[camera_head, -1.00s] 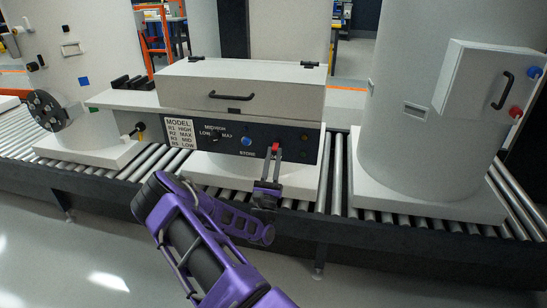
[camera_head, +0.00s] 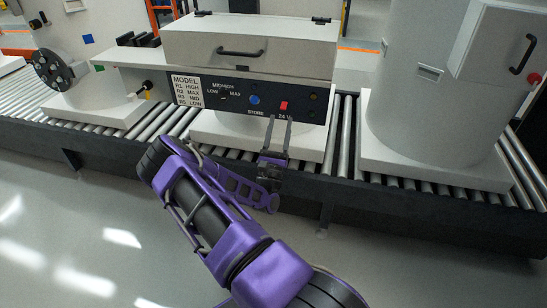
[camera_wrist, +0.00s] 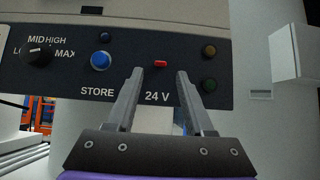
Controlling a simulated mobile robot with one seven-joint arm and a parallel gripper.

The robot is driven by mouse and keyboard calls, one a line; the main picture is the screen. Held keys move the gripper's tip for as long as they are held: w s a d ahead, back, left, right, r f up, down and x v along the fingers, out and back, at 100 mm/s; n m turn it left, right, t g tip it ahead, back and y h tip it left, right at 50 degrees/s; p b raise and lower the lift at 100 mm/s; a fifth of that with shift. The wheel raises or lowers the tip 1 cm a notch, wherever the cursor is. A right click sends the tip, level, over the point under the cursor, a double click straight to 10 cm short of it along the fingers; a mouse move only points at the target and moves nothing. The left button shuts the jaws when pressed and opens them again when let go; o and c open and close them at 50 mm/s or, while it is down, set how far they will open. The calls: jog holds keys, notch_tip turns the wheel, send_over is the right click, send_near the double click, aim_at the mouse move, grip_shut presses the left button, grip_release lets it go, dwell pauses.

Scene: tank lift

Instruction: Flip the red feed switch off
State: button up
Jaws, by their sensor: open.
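The red feed switch (camera_head: 284,105) sits on the black control panel (camera_head: 240,98), above the "24 V" label. In the wrist view the red switch (camera_wrist: 160,63) shows as a small red piece between and beyond my fingertips. My gripper (camera_head: 278,122) is open, its two fingers apart, just below and in front of the switch. In the wrist view my gripper (camera_wrist: 158,74) holds nothing between its fingers. I cannot tell whether a fingertip touches the panel.
A blue STORE button (camera_head: 254,99) is left of the switch, and a black selector knob (camera_wrist: 38,54) is farther left. A hinged box with a handle (camera_head: 240,52) is above the panel. A roller conveyor (camera_head: 345,130) runs below, with a large tank (camera_head: 415,100) on the right.

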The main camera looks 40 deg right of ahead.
jog(key=v, duration=1.4)
jog(key=shift+a, duration=0.15)
